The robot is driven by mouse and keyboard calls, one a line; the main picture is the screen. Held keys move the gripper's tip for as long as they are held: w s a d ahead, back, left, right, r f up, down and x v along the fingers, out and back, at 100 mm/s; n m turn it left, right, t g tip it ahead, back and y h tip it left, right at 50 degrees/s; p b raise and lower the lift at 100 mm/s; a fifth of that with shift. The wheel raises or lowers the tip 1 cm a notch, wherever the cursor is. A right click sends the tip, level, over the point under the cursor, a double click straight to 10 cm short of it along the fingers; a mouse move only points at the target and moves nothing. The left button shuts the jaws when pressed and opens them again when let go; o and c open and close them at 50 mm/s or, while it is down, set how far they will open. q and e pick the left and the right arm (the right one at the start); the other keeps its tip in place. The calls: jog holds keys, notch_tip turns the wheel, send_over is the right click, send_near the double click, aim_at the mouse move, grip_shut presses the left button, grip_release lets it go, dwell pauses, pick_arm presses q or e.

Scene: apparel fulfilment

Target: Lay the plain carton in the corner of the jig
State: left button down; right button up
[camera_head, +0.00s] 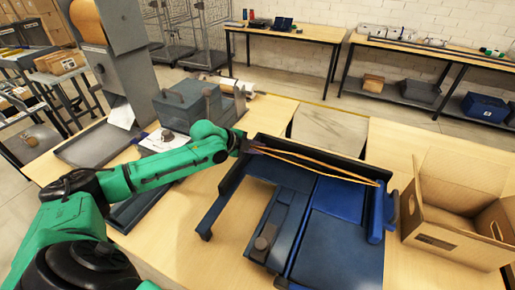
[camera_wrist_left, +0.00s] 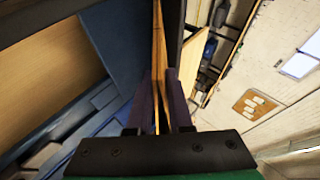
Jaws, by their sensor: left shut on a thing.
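The plain carton (camera_head: 320,171) is a thin brown piece seen nearly edge-on, showing as two narrow strips along the back wall of the jig. The jig (camera_head: 340,235) is a blue bed with dark walls at the back and left. My left gripper (camera_head: 252,148) is at the jig's back left corner, shut on the carton's left end. In the left wrist view the carton (camera_wrist_left: 158,55) stands edge-on between the two fingers (camera_wrist_left: 162,105), close beside a dark wall. Whether it touches the jig floor cannot be told. My right gripper is not in view.
An open cardboard box (camera_head: 450,240) stands right of the jig. A blue cylinder (camera_head: 377,218) stands at the jig's right side. A grey box (camera_head: 187,104) and a white roll (camera_head: 238,86) are at the back left. Bare table (camera_head: 215,255) lies in front left.

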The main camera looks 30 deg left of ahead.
pick_arm(q)
jog(key=c, duration=0.8)
grip_release()
jog(key=shift+o, duration=0.2)
jog(key=shift+s+a+r, duration=0.25)
jog(key=shift+s+a, duration=0.1)
jog(key=p+v, duration=0.2)
jog(key=v, duration=1.1)
jog(key=shift+r, duration=0.3)
jog(key=shift+s, duration=0.1)
